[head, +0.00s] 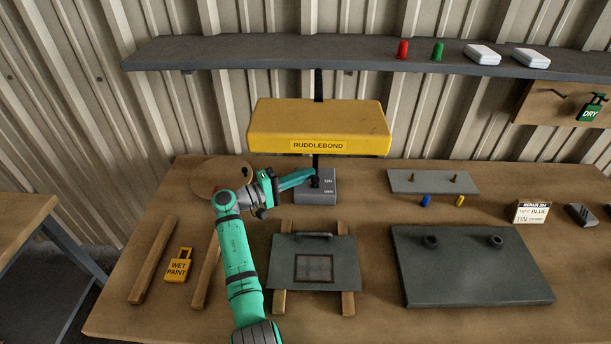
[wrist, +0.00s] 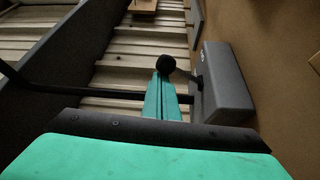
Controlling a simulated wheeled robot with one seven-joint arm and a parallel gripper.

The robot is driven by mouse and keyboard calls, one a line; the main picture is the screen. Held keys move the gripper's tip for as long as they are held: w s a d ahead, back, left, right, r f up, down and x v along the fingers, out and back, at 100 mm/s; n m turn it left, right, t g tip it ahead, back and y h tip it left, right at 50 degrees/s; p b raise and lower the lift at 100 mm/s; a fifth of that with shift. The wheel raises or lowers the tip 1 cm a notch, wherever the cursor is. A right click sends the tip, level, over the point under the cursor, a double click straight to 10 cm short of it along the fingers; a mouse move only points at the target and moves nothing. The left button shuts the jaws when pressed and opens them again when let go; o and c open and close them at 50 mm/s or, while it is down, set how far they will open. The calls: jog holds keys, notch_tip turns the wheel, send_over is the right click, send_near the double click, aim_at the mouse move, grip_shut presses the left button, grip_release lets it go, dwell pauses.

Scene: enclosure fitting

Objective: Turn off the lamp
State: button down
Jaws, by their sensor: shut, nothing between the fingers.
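The yellow lamp hood (head: 319,122), marked RUDDLEBOND, stands above the bench's back part. Its underside is hidden, so I cannot tell whether it is lit. Below it is a grey switch box (head: 316,194) with markings on its front. The box also shows in the wrist view (wrist: 226,84), where a lever with a round black knob (wrist: 166,64) sticks out of it. My gripper (head: 308,174) is shut and empty, reaching in from the left over the box. In the wrist view the teal fingertips (wrist: 161,76) are at the knob, touching or nearly touching it.
A grey shelf (head: 229,52) runs behind the lamp. On the bench (head: 375,323) lie a handled panel (head: 335,252) on wooden strips, a dark plate (head: 470,275), a yellow WET PAINT tag (head: 178,266) and a wooden disc (head: 208,180). A dark post rises behind the hood.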

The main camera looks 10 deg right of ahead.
dwell(0.4)
jog(key=v, duration=0.3)
jog(key=f+v, duration=0.1)
jog(key=v, duration=0.6)
jog(key=shift+w+f, duration=0.2)
jog(key=shift+f, duration=0.1)
jog(key=shift+a, duration=0.1)
